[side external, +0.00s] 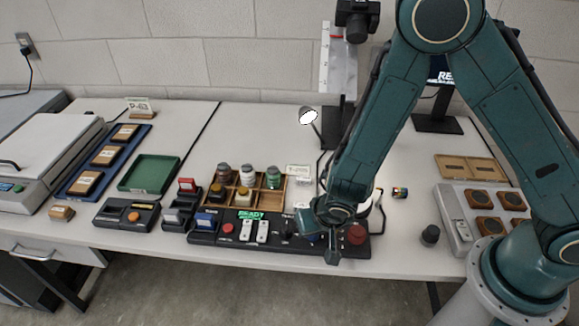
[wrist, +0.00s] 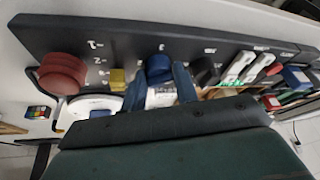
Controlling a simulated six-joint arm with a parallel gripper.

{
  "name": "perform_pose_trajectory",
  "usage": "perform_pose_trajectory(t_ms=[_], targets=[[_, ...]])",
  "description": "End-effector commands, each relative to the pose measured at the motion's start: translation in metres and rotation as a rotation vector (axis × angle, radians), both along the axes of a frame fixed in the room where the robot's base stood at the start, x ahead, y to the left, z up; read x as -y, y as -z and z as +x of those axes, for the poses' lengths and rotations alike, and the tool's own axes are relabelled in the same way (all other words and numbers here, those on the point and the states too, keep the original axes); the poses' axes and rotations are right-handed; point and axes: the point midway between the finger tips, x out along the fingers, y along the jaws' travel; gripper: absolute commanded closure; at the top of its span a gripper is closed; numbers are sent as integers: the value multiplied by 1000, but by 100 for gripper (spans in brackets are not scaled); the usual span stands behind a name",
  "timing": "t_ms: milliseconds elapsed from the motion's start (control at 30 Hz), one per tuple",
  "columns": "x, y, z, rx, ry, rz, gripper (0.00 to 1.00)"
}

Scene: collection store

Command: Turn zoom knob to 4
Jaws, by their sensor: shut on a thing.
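A long black control panel (side external: 205,239) lies along the front edge of the table. It crosses the top of the wrist view (wrist: 120,38), with a blue knob (wrist: 158,66) near its middle. My gripper (wrist: 160,75) has one finger on each side of the blue knob and is shut on it. In the side view my gripper (side external: 325,232) is over the right part of the panel and largely hides the knob. Small white marks show around the knob, but I cannot read its label or the pointer's setting.
A large red button (wrist: 62,73) and a small yellow part (wrist: 117,79) sit left of the knob in the wrist view. A black knob (wrist: 205,71) and white switches (wrist: 240,67) are to its right. A wooden rack (side external: 231,205) of jars stands behind the panel.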

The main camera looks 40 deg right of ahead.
Motion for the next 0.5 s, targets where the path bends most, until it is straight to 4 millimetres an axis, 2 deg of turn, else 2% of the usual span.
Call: perform_pose_trajectory(t_ms=[500], targets=[[-1,0,1,1,447,-2,93]])
